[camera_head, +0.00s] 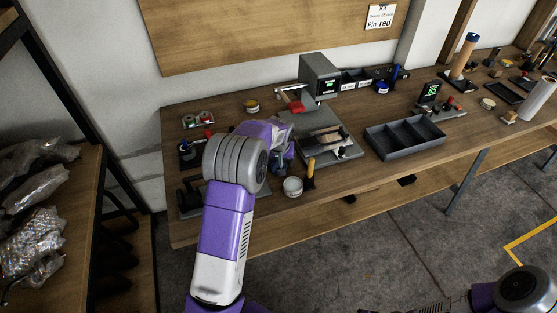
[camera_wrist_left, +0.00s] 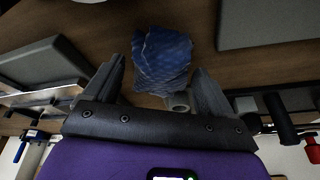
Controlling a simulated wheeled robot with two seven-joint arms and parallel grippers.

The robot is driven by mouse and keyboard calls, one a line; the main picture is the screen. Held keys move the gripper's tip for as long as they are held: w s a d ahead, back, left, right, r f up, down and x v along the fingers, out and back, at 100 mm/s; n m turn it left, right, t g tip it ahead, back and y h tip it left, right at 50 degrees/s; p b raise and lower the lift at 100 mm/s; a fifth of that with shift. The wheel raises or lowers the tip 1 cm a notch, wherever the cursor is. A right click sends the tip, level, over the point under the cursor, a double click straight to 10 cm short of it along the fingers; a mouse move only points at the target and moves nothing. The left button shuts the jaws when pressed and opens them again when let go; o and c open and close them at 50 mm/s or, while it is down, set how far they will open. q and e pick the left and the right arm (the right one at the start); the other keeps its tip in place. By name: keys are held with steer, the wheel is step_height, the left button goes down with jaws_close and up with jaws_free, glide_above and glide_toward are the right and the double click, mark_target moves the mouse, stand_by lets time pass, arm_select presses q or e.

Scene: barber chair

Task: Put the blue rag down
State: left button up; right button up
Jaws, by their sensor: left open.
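The blue rag (camera_wrist_left: 163,60) is a crumpled blue cloth and shows in the left wrist view against the brown wooden bench top (camera_wrist_left: 110,38). My left gripper (camera_wrist_left: 158,66) is open, with one dark finger on each side of the rag and a gap visible to each. A small roll-like pale end shows just below the rag in that view. In the head view my left arm reaches over the front of the workbench (camera_head: 380,178), and my left gripper (camera_head: 281,165) is low over it, partly hidden by the wrist. My right gripper is not in view.
A white round container (camera_head: 293,187) and a yellow-handled tool (camera_head: 310,172) stand close right of my left gripper. A grey press (camera_head: 320,78) stands behind. A grey divided tray (camera_head: 404,137) lies to the right. Small items sit at the bench's left end.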

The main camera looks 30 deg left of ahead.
arm_select(q)
steer(key=p+v, duration=0.2)
steer(key=v, duration=1)
steer(key=shift+p, duration=0.35)
steer(key=shift+r, duration=0.15)
